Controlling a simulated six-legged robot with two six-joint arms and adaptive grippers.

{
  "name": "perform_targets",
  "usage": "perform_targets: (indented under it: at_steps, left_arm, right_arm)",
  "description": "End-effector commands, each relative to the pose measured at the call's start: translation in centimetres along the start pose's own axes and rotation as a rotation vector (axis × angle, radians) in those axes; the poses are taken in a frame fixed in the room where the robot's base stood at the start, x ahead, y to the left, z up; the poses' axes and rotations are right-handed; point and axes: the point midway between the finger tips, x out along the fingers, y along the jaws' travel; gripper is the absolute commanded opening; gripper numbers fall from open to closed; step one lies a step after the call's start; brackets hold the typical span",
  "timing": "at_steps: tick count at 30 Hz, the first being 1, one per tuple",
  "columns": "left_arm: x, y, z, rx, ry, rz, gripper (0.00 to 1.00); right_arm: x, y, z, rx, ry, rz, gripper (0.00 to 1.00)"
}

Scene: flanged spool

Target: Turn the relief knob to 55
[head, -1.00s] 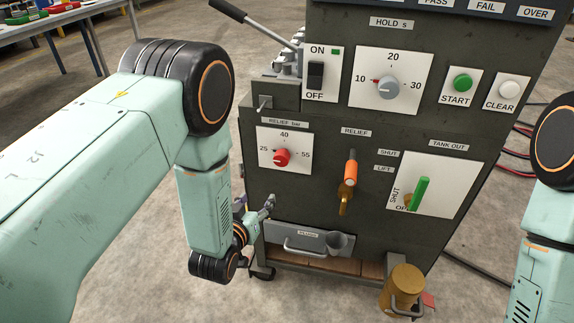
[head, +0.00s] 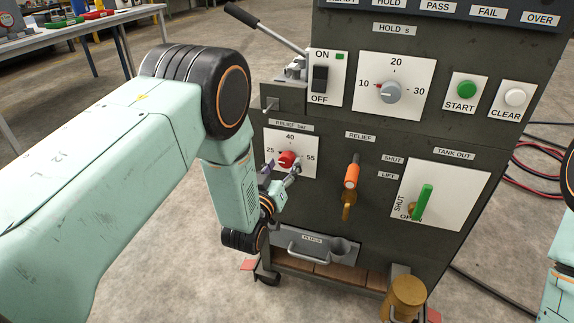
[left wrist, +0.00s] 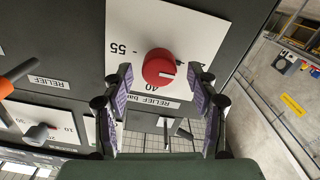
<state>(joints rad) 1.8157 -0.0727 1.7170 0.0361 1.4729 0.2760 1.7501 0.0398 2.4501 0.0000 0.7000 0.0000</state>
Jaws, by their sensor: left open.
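The red relief knob (head: 287,160) sits on a white dial plate marked 25, 40 and 55, low on the left of the dark panel. Its pointer is on the left, near 25. My left gripper (head: 282,173) is open just in front of and below the knob. In the left wrist view its purple-padded fingers (left wrist: 160,80) stand either side of the knob, with gaps. My right gripper is out of view.
The orange-handled relief lever (head: 352,176) and the green tank-out handle (head: 423,202) are right of the knob. The hold dial (head: 390,92) and on/off switch (head: 320,78) are above. A grey tray (head: 312,245) and brass cylinder (head: 405,297) are below.

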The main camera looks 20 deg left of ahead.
Motion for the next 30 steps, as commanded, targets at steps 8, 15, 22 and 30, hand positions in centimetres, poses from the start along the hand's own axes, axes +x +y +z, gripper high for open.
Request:
perform_targets:
  at_steps: [8, 15, 22, 30]
  left_arm:
    - [2.4, 0.2, 0.1, 0.0, 0.001, 0.0, 0.59]
    - [2.4, 0.3, 0.1, 0.0, 0.0, -0.001, 0.59]
    - [2.4, 0.3, 0.1, 0.0, 0.0, -0.001, 0.42]
    - [2.4, 0.3, 0.1, 0.0, -0.001, 0.0, 0.19]
  right_arm:
    - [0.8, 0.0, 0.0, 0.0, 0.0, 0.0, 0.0]
    - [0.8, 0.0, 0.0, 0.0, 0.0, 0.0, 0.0]
    - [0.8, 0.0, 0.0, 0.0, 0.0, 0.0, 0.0]
    - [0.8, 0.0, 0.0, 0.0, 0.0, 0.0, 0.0]
